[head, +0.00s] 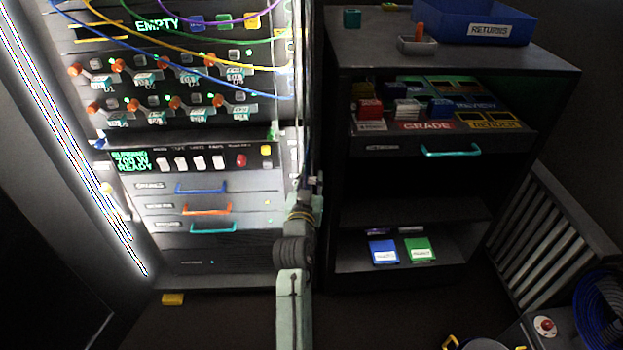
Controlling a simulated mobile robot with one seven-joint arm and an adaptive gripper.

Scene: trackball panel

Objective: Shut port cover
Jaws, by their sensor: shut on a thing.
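My arm rises from the bottom of the head view to the right edge of the lit rack (225,255). My gripper (314,182) is at its far end, small and dark, by the gap between the rack and the dark cabinet. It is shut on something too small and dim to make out. I cannot pick out the port cover for certain, or tell whether it is open or shut. My arm and the cables hide part of the rack's right edge.
The rack has orange-tipped knobs (120,64), hanging cables and drawers with blue, orange (207,209) and teal handles. The dark cabinet (355,215) at right holds a blue returns bin (520,28) on top. A yellow block (172,299) lies on the floor. A railing (550,225) stands at right.

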